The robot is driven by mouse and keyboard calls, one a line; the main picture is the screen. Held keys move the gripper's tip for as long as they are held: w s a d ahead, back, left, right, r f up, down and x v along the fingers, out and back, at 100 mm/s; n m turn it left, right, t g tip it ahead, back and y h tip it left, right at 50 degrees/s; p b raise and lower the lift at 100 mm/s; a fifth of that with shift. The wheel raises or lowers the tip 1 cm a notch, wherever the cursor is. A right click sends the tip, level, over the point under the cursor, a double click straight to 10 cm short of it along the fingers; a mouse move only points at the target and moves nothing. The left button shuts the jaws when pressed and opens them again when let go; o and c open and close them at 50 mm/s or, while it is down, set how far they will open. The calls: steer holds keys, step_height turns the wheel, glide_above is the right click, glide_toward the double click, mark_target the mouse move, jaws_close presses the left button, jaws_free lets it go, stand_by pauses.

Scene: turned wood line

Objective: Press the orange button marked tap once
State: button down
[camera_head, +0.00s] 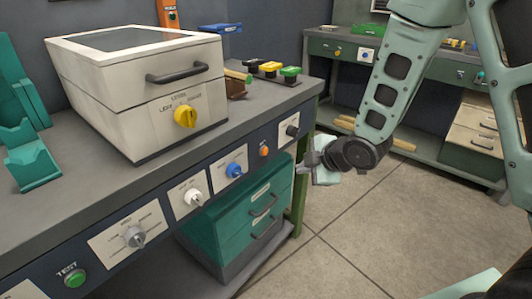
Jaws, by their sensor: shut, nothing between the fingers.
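A small round orange button (264,151) sits on the dark front panel of the workbench, between a blue knob and a black knob. Any marking by it is too small to read. My gripper (318,162) is to the right of the button, in front of the bench's right end and apart from the button. The gripper is seen from the side, and its fingers are shut and empty. The orange button is fully in view, with nothing covering it.
The panel also holds a black knob (292,130), a blue knob (236,169), a white knob (193,197), a grey knob (134,236) and a green TEST button (74,278). Teal drawers (240,225) stand below. A white machine (140,85) sits on top. Floor in front is clear.

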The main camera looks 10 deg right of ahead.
mark_target(265, 151)
steer(key=shift+w, duration=0.1)
steer(key=w+a, duration=0.5)
steer(key=w, duration=0.2)
steer(key=shift+p, duration=0.45)
steer(key=shift+a, duration=0.15)
stand_by(1.6)
steer(key=shift+w+a, duration=0.2)
steer(key=shift+w, duration=0.1)
steer(key=shift+w+a, duration=0.2)
steer(key=shift+w, duration=0.1)
stand_by(0.9)
steer(key=shift+s+d, duration=0.45)
steer(key=shift+s, duration=0.2)
